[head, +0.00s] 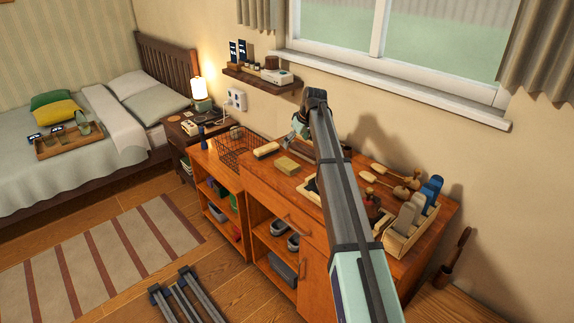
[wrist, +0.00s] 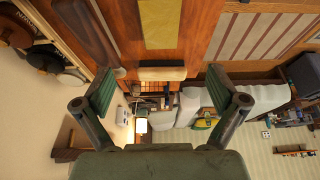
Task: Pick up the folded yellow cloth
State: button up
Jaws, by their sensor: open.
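The folded yellow cloth (head: 287,165) lies flat on the wooden dresser top (head: 262,169), left of my arm in the head view. In the wrist view the cloth (wrist: 160,22) is at the top centre, cut off by the picture edge. My gripper (head: 301,124) is raised above the dresser, beyond the cloth towards the wall, and is partly hidden by my arm in the head view. In the wrist view my gripper (wrist: 161,88) has its two green-padded fingers wide apart with nothing between them. It does not touch the cloth.
A cream-coloured roll or brush (head: 266,149) lies near the cloth, with a wire basket (head: 238,146) to its left. A wooden holder with shoe shapes (head: 407,226) and several brushes (head: 390,180) stand to the right. A wall shelf (head: 262,79) juts out above the dresser's back left.

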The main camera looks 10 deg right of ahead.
jog(key=p, duration=0.2)
send_over(288, 163)
jog(key=s+d, duration=0.1)
jog(key=s, duration=0.1)
jog(key=f, duration=0.6)
jog(key=shift+w+f, duration=0.25)
jog(key=shift+f, duration=0.1)
jog(key=shift+p+x, duration=1.25)
jog(key=shift+x, duration=1.5)
jog(key=shift+s+d+f, duration=0.1)
jog(key=shift+s+f, duration=0.1)
jog(key=shift+f, duration=0.15)
jog(key=shift+f+b, duration=0.2)
jog(key=shift+b, duration=0.1)
jog(key=c, duration=1.1)
jog(key=shift+r, duration=0.1)
